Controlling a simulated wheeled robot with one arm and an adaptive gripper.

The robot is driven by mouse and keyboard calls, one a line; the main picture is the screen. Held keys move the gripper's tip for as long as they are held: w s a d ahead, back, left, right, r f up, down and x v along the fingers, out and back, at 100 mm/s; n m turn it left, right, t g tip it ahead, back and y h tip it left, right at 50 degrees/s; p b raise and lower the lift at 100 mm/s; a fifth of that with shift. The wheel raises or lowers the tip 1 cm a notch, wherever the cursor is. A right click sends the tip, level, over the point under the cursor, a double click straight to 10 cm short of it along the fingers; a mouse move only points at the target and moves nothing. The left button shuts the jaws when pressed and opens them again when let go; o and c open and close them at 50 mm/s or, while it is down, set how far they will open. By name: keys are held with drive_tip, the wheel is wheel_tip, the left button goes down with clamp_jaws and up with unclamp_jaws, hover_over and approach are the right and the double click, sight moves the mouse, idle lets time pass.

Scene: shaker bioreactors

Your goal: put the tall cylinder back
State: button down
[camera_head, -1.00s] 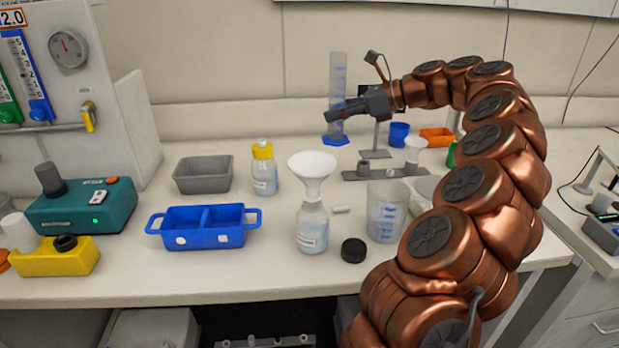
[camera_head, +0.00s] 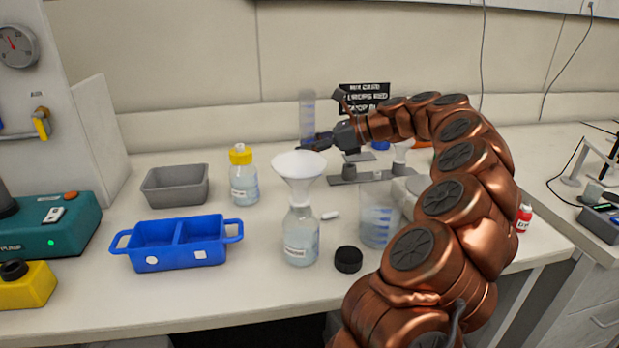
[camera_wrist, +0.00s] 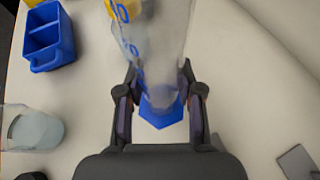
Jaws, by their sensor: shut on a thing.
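The tall cylinder (camera_head: 307,112) is clear with blue markings and stands up behind my gripper (camera_head: 312,143) in the head view. My gripper is shut on it. In the wrist view the clear tube (camera_wrist: 155,50) runs between the two fingers of my gripper (camera_wrist: 160,98), with its blue base (camera_wrist: 161,113) near the fingertips. In the head view the base is hidden behind the gripper and the white funnel (camera_head: 299,165). I cannot tell whether the base touches the table.
The funnel sits in a bottle (camera_head: 301,238) in front of the gripper. A beaker (camera_head: 377,226), black cap (camera_head: 348,259), yellow-capped bottle (camera_head: 243,180), grey tray (camera_head: 175,187) and blue two-part tray (camera_head: 178,244) stand nearby. The back table left of the cylinder looks clear.

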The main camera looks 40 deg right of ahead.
drive_tip(key=shift+f, duration=3.15)
drive_tip(key=c, duration=0.7)
unclamp_jaws()
drive_tip(key=shift+c, duration=0.2)
drive_tip(key=v, duration=1.2)
drive_tip(key=shift+r, duration=0.15)
